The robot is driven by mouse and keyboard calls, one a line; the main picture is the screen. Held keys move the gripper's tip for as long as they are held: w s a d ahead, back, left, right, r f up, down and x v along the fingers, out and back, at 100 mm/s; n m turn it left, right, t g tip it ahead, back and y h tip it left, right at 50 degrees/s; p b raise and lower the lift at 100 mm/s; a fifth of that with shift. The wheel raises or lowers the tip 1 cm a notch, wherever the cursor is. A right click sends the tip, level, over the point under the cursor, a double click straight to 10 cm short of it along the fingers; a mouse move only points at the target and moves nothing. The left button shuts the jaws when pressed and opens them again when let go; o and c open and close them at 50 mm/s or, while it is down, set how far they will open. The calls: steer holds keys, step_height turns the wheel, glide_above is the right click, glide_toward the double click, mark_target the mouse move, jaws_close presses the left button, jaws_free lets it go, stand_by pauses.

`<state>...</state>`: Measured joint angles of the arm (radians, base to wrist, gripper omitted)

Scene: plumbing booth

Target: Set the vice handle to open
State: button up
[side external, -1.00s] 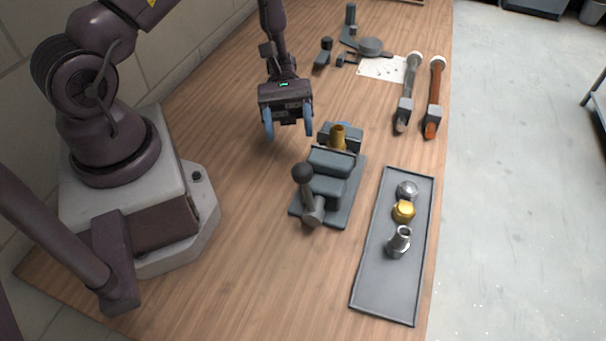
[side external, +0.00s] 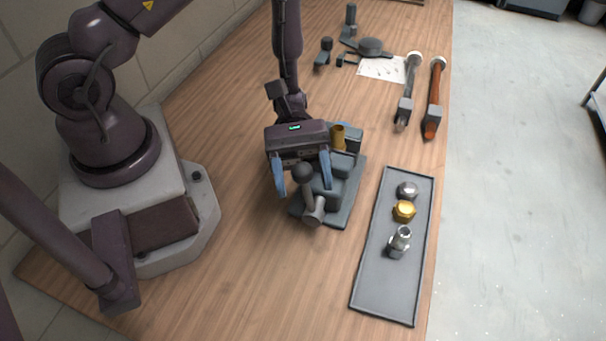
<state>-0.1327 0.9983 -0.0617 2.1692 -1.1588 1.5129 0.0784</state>
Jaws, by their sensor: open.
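The grey vice (side external: 343,190) stands on the wooden bench, with a brass fitting (side external: 338,137) upright at its far end. Its handle (side external: 308,188) is a grey lever with a dark ball knob (side external: 303,173) on top, standing nearly upright at the near end. My gripper (side external: 303,182) is open, with its blue fingers pointing down on either side of the knob, one left and one right. I cannot tell whether either finger touches the handle. My gripper body hides part of the vice's left and far side.
A grey tray (side external: 366,285) to the right holds a silver nut (side external: 407,190), a brass nut (side external: 404,211) and a steel fitting (side external: 400,240). The bench left of the vice is clear.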

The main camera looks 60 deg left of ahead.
steer(key=shift+d, duration=0.1)
jaws_close()
